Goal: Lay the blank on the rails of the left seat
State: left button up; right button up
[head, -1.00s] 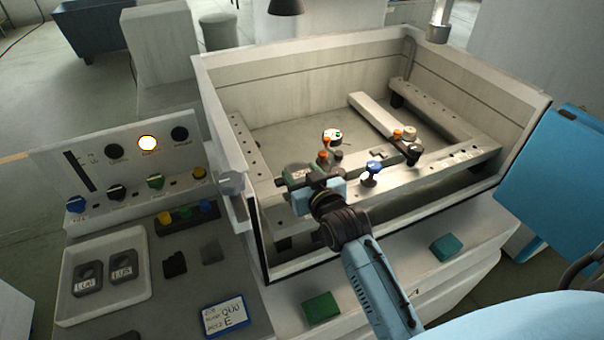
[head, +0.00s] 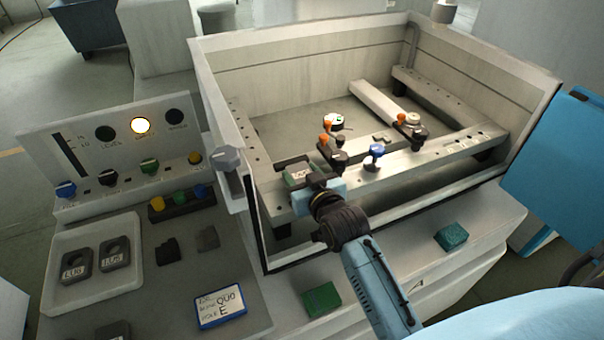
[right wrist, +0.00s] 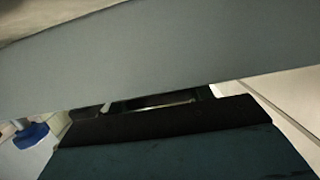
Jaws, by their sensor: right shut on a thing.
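My right gripper (head: 314,182) reaches over the front wall of the open tank, above the left end of the front rail beam (head: 400,166). It is shut on the blank (head: 298,170), a small grey plate that shows partly behind the fingers. In the right wrist view a broad grey surface, seemingly the blank (right wrist: 150,60), crosses the picture in front of the dark fingers. The left seat is around here, beside an orange-knobbed clamp (head: 325,138); its rails are partly hidden by my gripper. I cannot tell whether the blank touches them. My left gripper is not in view.
A blue knob (head: 376,152) stands on the front beam, right of my gripper. Another orange-knobbed clamp (head: 402,119) is farther right. Green blocks (head: 322,298) (head: 451,236) lie on the front ledge. A white tray (head: 132,276) with dark plates and a control panel (head: 90,155) are left.

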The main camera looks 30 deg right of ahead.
jog(key=shift+f, duration=0.15)
dwell(0.4)
jog(key=o, duration=1.5)
jog(key=shift+o, duration=0.4)
jog(key=shift+f, duration=0.25)
jog(key=s+r, duration=0.3)
jog(key=s, duration=1)
jog(key=shift+a, duration=0.4)
jog(key=shift+s+f, duration=0.1)
